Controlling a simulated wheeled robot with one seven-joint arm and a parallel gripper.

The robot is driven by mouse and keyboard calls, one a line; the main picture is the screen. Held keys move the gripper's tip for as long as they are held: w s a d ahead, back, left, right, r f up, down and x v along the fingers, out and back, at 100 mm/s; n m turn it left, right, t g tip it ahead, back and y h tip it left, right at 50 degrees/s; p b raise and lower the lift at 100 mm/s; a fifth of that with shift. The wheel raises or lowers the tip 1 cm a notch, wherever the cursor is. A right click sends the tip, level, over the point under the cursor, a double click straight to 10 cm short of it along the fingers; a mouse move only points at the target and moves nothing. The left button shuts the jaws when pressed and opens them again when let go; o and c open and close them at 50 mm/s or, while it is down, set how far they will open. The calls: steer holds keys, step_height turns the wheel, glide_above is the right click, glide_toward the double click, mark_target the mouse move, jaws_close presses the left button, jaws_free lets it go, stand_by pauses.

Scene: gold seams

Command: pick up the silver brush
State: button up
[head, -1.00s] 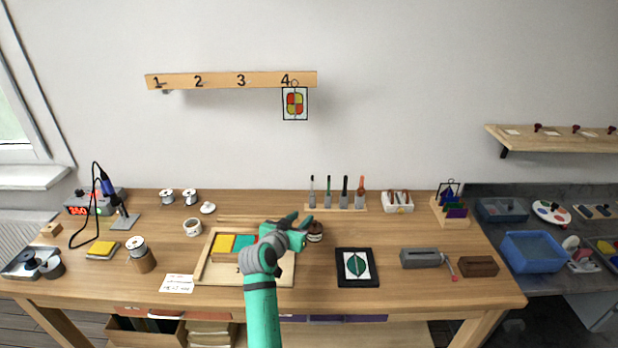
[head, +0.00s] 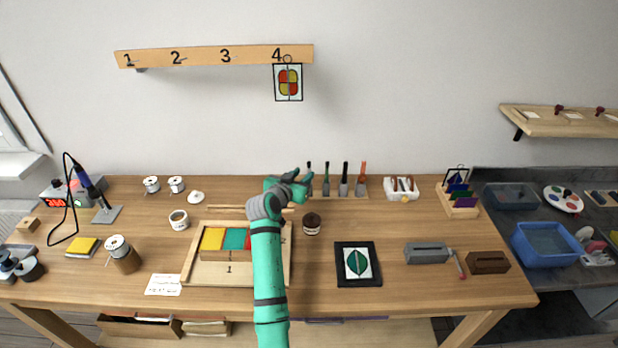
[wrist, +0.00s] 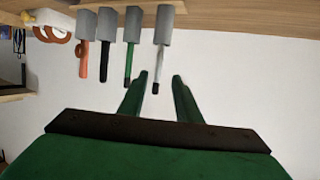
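The silver brush (wrist: 159,64) stands in a wooden rack (head: 350,190), at the end opposite the orange-handled tool. In the wrist view, which is upside down, its thin silver shaft with a dark tip rises from a wide grey lower part. In the head view my gripper (head: 302,178) is in front of it, and only its dark tip (head: 309,165) shows clearly. My gripper is open and empty. In the wrist view the fingertips (wrist: 159,77) lie either side of the brush's tip end. I cannot tell whether the brush is between them in depth.
Green (wrist: 130,50), black (wrist: 105,55) and orange (wrist: 83,60) tools stand close beside it in the same rack. A dark jar (head: 312,224) sits below my gripper. A white holder (head: 401,188) stands right of the rack. A framed panel (head: 288,82) hangs above.

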mark_target(309, 170)
steer(key=shift+d+x, duration=0.2)
steer(key=shift+x, duration=2.45)
steer(key=shift+s, duration=0.1)
jaws_close()
